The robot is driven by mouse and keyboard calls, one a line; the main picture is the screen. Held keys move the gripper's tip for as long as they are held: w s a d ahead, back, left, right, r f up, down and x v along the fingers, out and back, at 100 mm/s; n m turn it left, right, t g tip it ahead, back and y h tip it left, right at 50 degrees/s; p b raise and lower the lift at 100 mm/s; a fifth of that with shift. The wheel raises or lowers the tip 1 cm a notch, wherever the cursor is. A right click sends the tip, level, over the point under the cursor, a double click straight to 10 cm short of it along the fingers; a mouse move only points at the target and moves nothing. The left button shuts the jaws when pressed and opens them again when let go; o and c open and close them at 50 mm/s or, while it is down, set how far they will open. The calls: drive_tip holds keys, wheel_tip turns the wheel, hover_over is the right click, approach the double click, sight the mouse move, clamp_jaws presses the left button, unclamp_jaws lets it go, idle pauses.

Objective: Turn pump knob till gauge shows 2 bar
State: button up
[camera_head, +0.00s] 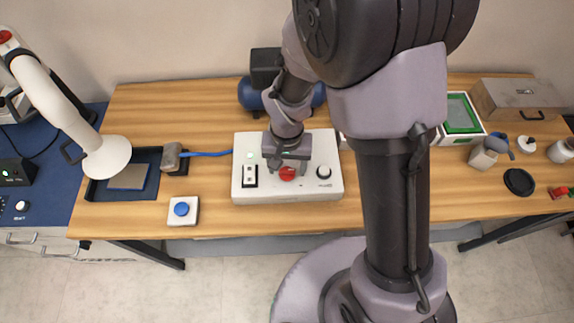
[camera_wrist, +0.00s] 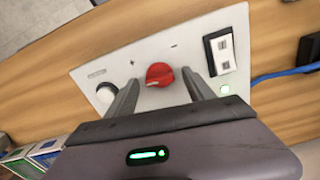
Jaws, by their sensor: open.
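The pump's control box (camera_head: 262,184) is a white panel on the wooden table. Its red knob (camera_head: 287,173) sits at the middle, and it also shows in the wrist view (camera_wrist: 159,74) between plus and minus marks. My gripper (camera_head: 287,163) is over the panel, and its open fingers (camera_wrist: 163,82) stand on either side of the red knob in the wrist view, apart from it. A white round gauge (camera_wrist: 105,94) sits at the left of the panel in the wrist view, partly behind a finger; in the head view it is the dark-rimmed dial (camera_head: 323,172). Its reading is too small to tell.
A blue button box (camera_head: 181,210) stands front left. A blue tank (camera_head: 252,96) stands behind. My arm hides the table right of the panel.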

sight(287, 170)
clamp_jaws()
drive_tip(key=n, duration=0.4)
unclamp_jaws()
wheel_tip(287, 170, up, 17)
drive_tip(key=p, duration=0.5)
drive_tip(key=shift+r, duration=0.2)
